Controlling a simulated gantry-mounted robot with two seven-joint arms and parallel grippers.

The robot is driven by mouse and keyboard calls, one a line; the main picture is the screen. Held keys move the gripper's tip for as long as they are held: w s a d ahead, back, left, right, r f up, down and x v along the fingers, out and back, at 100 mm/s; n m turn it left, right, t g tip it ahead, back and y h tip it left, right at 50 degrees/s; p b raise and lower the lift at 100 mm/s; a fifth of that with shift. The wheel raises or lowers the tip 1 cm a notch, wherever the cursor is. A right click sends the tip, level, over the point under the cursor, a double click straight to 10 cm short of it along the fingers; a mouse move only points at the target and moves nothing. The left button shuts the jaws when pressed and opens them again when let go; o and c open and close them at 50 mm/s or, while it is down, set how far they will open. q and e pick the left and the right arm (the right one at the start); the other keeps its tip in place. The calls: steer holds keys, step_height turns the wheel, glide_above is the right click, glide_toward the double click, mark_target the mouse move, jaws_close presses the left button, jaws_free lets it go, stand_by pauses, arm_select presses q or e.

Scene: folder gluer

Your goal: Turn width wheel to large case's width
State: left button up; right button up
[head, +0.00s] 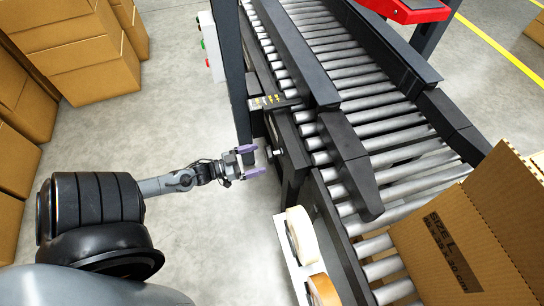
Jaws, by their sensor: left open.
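My left gripper (252,160) has purple fingertips and reaches in from the left. It is open and empty, its fingers pointing right toward the conveyor's near side. A small pale knob or shaft end (276,152) sticks out of the dark side frame just beyond the fingertips, with a gap between. It appears to belong to the width wheel, seen nearly edge-on, so its rim and angle cannot be made out. A scale plate (267,101) with yellow marks sits above it. The large case (475,240), an open cardboard box marked SIZE L, stands on the rollers at lower right. My right gripper is out of view.
Dark guide rails (292,52) run along the roller conveyor (350,82). A dark post (232,75) stands behind my gripper. Tape rolls (303,236) sit on a white holder below. Stacked cartons (75,45) are at left; the floor between is clear.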

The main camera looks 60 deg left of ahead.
mark_target(266, 156)
arm_select(q)
steer(key=w+b, duration=0.1)
steer(key=w, duration=0.1)
steer(key=w+d+b, duration=0.1)
steer(key=w, duration=0.2)
steer(key=shift+w+f, duration=0.15)
steer(key=shift+w+d+b, duration=0.15)
steer(key=shift+w+b, duration=0.2)
steer(key=shift+w, duration=0.4)
